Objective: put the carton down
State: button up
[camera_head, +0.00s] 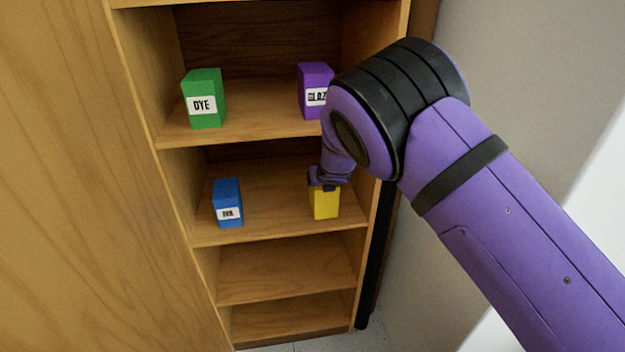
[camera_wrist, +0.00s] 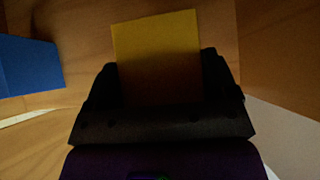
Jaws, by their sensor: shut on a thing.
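A yellow carton (camera_head: 326,204) is at the right side of the shelf board that also bears a blue carton (camera_head: 228,204). My gripper (camera_head: 325,187) is shut on the top of the yellow carton. In the wrist view the yellow carton (camera_wrist: 158,55) stands between the dark fingers of my gripper (camera_wrist: 160,85). The carton looks upright in the head view. I cannot tell whether its base touches the board. Its label side is not visible.
The wooden shelf unit (camera_head: 279,219) has a green DYE carton (camera_head: 204,99) and a purple carton (camera_head: 314,90) on the board above. The blue carton also shows in the wrist view (camera_wrist: 28,65). Bare board lies between blue and yellow. The two lower compartments look empty.

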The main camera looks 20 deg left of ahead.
jog(key=w+a+f, duration=0.3)
jog(key=a, duration=0.1)
jog(key=shift+w+a+f, duration=0.3)
jog(key=shift+w+f, duration=0.1)
dwell(0.4)
jog(key=shift+f, duration=0.15)
jog(key=o, duration=1.7)
jog(key=v, duration=0.7)
jog(key=shift+s+d+r, duration=0.15)
jog(key=shift+s+r, duration=0.05)
jog(key=shift+r, duration=0.05)
